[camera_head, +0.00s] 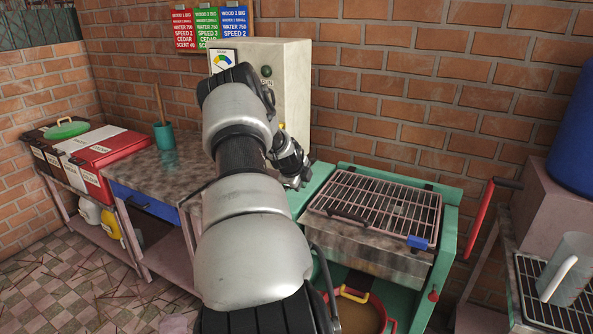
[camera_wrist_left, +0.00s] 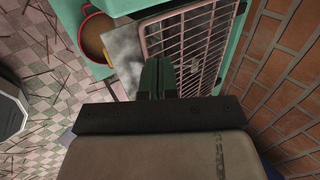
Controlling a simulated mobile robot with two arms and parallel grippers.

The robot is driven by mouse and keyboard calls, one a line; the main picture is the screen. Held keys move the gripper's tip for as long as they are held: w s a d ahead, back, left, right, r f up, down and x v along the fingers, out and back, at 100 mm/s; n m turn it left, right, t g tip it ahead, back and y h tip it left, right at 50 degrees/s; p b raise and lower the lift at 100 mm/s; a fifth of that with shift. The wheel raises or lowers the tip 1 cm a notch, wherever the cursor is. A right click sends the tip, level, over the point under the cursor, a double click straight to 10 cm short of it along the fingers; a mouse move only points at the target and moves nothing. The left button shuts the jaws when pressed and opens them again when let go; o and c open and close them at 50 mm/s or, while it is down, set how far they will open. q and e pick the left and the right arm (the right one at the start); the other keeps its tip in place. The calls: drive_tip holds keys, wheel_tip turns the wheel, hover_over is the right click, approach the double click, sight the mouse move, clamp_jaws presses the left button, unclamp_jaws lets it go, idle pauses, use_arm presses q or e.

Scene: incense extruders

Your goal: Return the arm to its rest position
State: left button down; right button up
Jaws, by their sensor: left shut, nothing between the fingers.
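One of my arms, grey and black, rises through the middle of the head view and bends down near the machine box. My left gripper (camera_head: 299,181) is small and dark there, beside the left edge of the wire rack (camera_head: 386,206). In the left wrist view the gripper's two dark fingers (camera_wrist_left: 158,78) are together with nothing between them. The rack also shows beyond them in that view (camera_wrist_left: 195,40). My right gripper is in neither view.
A control box (camera_head: 292,85) with a dial stands against the brick wall. A counter (camera_head: 185,172) with a teal cup (camera_head: 164,136) and labelled bins (camera_head: 104,150) lies left. A red-rimmed pot (camera_head: 360,312) sits below the rack.

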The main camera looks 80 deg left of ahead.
use_arm(q)
drive_tip(key=shift+s+d+r, duration=0.65)
drive_tip(key=shift+s+d, duration=0.15)
drive_tip(key=shift+d, duration=0.2)
